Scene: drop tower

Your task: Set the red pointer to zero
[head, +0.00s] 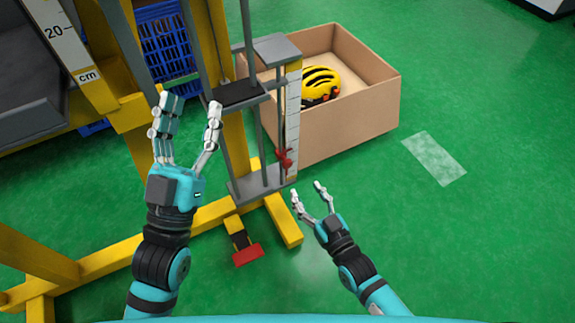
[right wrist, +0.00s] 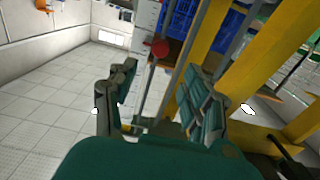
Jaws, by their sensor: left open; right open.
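The red pointer (head: 284,159) sits low on the white upright scale (head: 293,115) at the right side of the drop tower. The reading at the pointer is too small to tell. My right gripper (head: 308,190) is open and empty, just below and to the right of the pointer, apart from it in the picture. In the right wrist view a round red part (right wrist: 160,48), which looks like the pointer's knob, shows beyond the open fingers (right wrist: 158,88). My left gripper (head: 190,106) is open and empty, in front of the yellow tower frame to the left.
A dark plate (head: 236,93) sits between the tower's grey rods. A cardboard box (head: 350,125) holding a yellow helmet (head: 320,82) stands behind the scale. A red pedal (head: 247,255) lies low in front.

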